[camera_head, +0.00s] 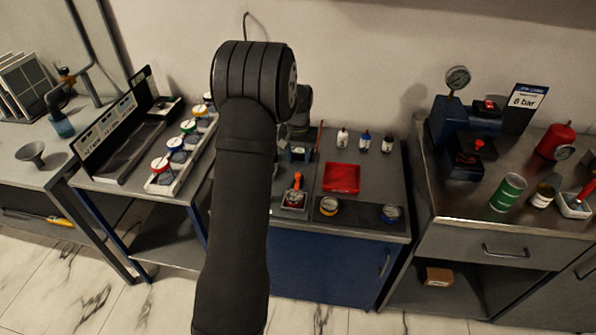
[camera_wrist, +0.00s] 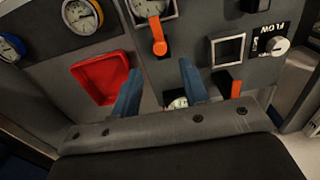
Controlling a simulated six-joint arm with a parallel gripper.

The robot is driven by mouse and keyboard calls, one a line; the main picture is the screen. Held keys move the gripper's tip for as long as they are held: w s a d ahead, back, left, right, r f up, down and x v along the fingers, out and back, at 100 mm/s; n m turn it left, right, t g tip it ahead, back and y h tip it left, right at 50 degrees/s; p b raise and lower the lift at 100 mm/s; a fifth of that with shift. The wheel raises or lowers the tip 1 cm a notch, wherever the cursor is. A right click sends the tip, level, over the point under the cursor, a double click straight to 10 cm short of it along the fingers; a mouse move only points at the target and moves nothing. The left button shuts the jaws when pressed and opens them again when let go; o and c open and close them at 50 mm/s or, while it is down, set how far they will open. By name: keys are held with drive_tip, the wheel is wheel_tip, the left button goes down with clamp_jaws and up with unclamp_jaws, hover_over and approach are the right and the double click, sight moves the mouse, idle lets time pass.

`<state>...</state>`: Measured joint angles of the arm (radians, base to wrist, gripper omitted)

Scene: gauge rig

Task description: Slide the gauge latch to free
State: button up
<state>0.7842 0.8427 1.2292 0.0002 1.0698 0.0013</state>
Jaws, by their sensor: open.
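A round gauge (camera_wrist: 148,6) sits in a square frame at the top edge of the wrist view. Its orange latch (camera_wrist: 158,38) points down the picture towards my gripper (camera_wrist: 158,57). The same gauge (camera_head: 294,200) and latch (camera_head: 298,181) stand on the middle bench in the head view, with the latch pointing to the wall. My gripper's two blue fingers are apart and empty. The latch's end appears between the fingertips in the picture; I cannot tell the height gap.
A red tray (camera_wrist: 103,80) lies left of the fingers. Two loose gauges, yellow-rimmed (camera_wrist: 82,15) and blue-rimmed (camera_wrist: 10,47), lie beyond it. An empty square frame (camera_wrist: 228,49), an orange upright piece (camera_wrist: 236,88) and a FLOW knob (camera_wrist: 278,45) are on the right. Small bottles (camera_head: 364,141) stand near the wall.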

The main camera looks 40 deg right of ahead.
sight(298, 174)
wheel_tip(298, 174, down, 6)
drive_tip(key=shift+f, duration=0.2)
drive_tip(key=shift+c, duration=0.2)
